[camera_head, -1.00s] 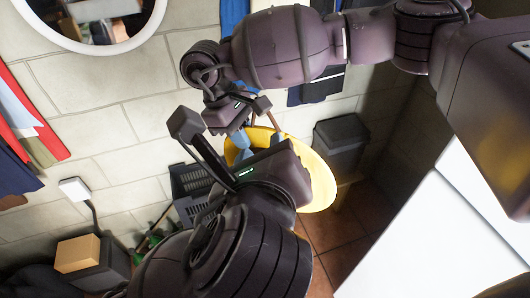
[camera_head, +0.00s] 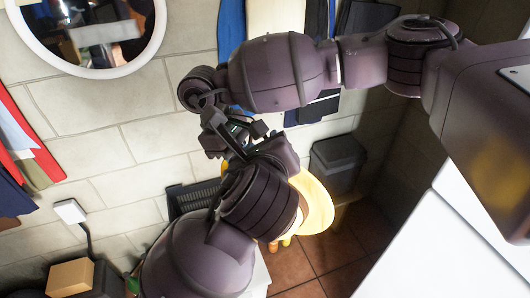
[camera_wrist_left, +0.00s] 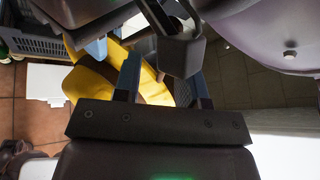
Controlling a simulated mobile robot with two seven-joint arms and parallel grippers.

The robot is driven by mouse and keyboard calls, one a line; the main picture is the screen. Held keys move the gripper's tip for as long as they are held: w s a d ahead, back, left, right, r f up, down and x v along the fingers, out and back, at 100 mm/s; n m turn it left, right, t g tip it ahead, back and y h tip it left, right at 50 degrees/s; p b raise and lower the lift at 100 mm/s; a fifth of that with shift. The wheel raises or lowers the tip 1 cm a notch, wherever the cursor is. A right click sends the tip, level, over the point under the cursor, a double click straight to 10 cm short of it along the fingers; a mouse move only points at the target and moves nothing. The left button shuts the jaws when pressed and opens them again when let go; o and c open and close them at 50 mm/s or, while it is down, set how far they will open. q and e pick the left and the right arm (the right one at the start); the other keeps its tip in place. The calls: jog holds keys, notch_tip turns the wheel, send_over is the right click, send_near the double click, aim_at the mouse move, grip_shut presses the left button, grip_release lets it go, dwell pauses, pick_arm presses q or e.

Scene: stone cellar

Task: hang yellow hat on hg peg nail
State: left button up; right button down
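The yellow hat (camera_head: 318,207) shows in the head view partly behind my left arm, with its pale inner side and brim curving out to the right. In the left wrist view the hat (camera_wrist_left: 93,88) lies beyond my left gripper (camera_wrist_left: 160,66), whose two fingers stand apart with yellow showing between them. My left gripper (camera_head: 237,140) is close to my right gripper (camera_head: 222,125) in the head view, and they overlap. The right fingertips are hidden, so I cannot tell whether they grip the hat. I cannot make out the peg nail.
Clothes (camera_head: 275,18) hang on the stone wall. A round mirror (camera_head: 160,35) is at upper left. A dark bin (camera_head: 338,160) stands right of the grippers, a dark crate (camera_head: 187,198) to the left. A white surface (camera_head: 450,235) fills the lower right.

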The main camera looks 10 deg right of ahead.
pick_arm(q)
jog(key=shift+w, duration=0.15)
grip_shut()
pick_arm(e)
jog(key=c, duration=1.1)
grip_release()
jog(key=shift+c, duration=0.2)
